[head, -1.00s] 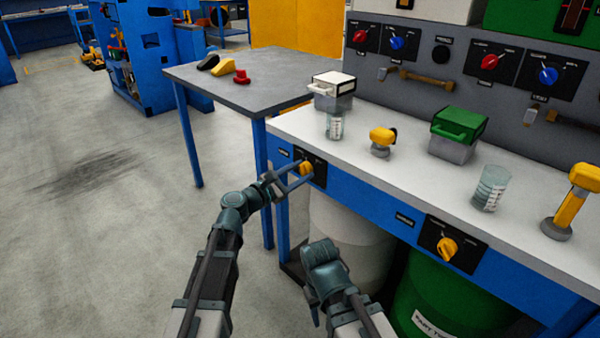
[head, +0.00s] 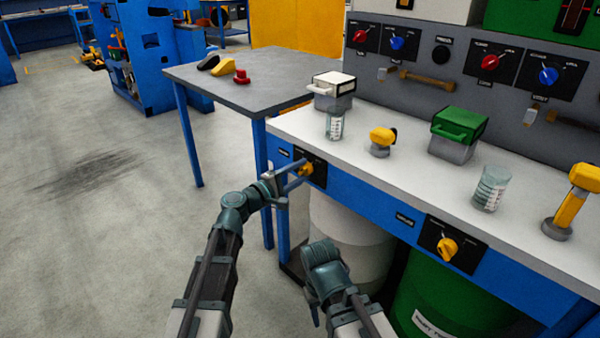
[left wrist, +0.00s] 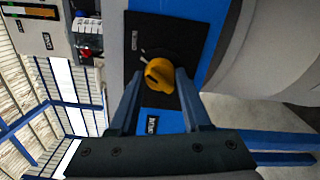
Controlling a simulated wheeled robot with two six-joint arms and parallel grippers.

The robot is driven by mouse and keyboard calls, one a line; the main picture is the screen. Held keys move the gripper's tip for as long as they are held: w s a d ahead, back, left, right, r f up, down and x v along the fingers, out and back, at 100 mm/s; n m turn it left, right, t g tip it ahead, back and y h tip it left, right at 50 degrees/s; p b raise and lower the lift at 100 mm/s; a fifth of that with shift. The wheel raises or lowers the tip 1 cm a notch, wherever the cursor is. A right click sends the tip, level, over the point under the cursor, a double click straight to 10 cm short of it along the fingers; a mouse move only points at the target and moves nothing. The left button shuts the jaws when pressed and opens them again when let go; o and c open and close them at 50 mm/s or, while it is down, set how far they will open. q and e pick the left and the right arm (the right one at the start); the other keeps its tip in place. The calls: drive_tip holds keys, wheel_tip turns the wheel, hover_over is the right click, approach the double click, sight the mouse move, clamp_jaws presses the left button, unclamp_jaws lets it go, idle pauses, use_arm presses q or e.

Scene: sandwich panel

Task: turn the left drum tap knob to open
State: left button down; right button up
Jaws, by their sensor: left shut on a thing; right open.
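The left drum tap knob (head: 306,169) is yellow and sits on a black plate on the blue front rail of the bench. My left gripper (head: 300,176) has its fingers on either side of this knob and is shut on it. In the left wrist view the knob (left wrist: 159,74) shows between the fingertips of the gripper (left wrist: 156,88), with a pale mark on the plate at its upper left. My right gripper (head: 317,318) is low in the head view, away from the bench front, and open; its fingers are mostly hidden behind its wrist.
A second yellow knob (head: 447,247) is on the rail to the right. A white drum (head: 345,235) and a green drum (head: 440,300) stand under the bench. The bench top (head: 400,180) carries beakers, boxes and yellow-handled items. A grey table (head: 225,85) stands at left.

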use_arm(q)
drive_tip(key=shift+m, duration=1.2)
drive_tip(key=shift+s, duration=0.1)
drive_tip(key=shift+c, duration=1.8)
unclamp_jaws()
drive_tip(key=v, duration=1.3)
drive_tip(key=shift+s+a, duration=0.25)
drive_tip(key=shift+a, duration=0.05)
